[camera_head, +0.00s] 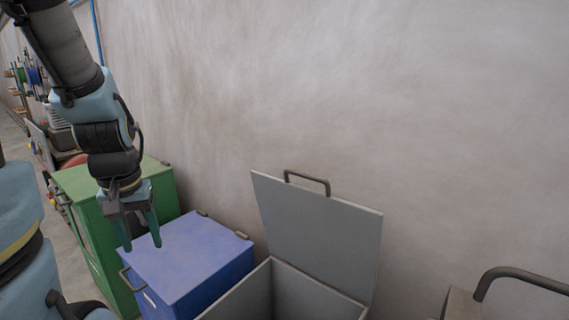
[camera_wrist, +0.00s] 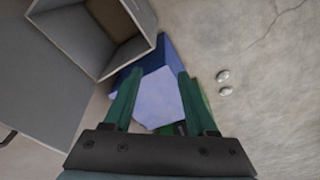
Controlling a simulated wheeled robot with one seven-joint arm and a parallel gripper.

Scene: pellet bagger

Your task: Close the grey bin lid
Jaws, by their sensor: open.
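The grey bin (camera_head: 245,297) stands at the lower middle of the head view, its inside showing. Its grey lid (camera_head: 315,235) stands raised, leaning back near the wall, with a dark bar handle (camera_head: 308,180) on its top edge. In the wrist view the open bin (camera_wrist: 75,35) is at the upper left, and a grey panel that looks like the lid (camera_wrist: 40,100) fills the left side. My gripper (camera_head: 142,246) is open and empty, with green fingers pointing down. In the head view it appears over the blue box, left of the grey bin and apart from the lid.
A closed blue box (camera_head: 190,262) stands directly left of the grey bin. A green cabinet (camera_head: 85,200) stands behind it to the left. The plain wall (camera_head: 420,110) runs behind them. A brownish box with a dark handle (camera_head: 462,303) is at the lower right.

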